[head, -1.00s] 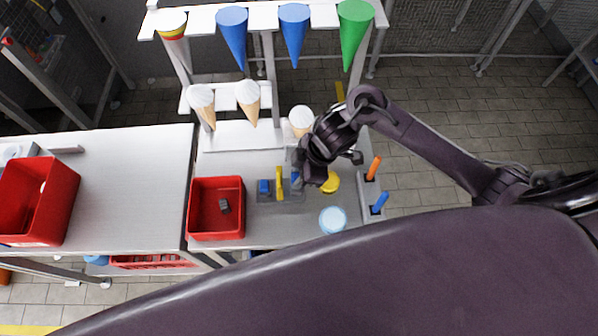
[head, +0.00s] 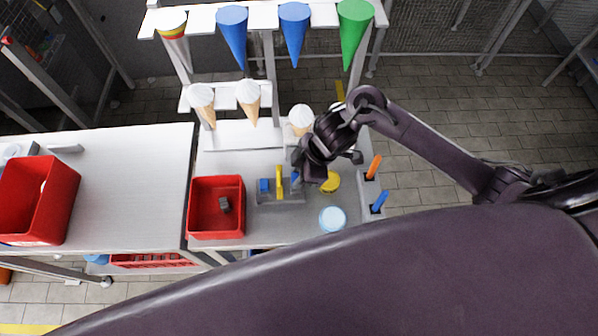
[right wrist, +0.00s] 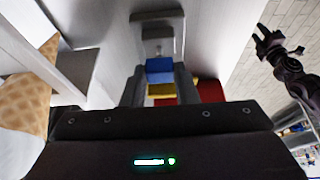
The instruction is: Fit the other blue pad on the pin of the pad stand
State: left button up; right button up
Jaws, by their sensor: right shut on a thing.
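The pad stand (head: 285,198) is a grey base on the table, right of the red bin. One blue pad (head: 264,185) sits at its left side, beside an upright yellow part (head: 279,182). My right gripper (head: 296,176) is over the stand's right side, shut on the other blue pad (head: 296,178). In the right wrist view this blue pad (right wrist: 160,70) shows between the fingers, with yellow just below it. The pin is hidden, and I cannot tell whether the pad touches the stand. My left gripper (right wrist: 268,42) shows small in the right wrist view; its jaw state is unclear.
The red bin (head: 217,233) holds a small grey piece. A yellow disc (head: 330,182) and a pale blue round item (head: 332,219) lie to the right. Orange (head: 374,167) and blue (head: 380,201) sticks stand at the table's right edge. A cone rack (head: 300,15) rises behind.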

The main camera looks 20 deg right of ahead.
jog(key=shift+f+b, duration=0.9)
jog(key=shift+f, duration=0.35)
dwell(0.9)
jog(key=o, duration=1.4)
jog(key=shift+c, duration=0.2)
jog(key=shift+r, duration=0.15)
jog(key=shift+r+p, duration=1.15)
jog(key=shift+p, duration=0.3)
jog(key=shift+r, duration=1.2)
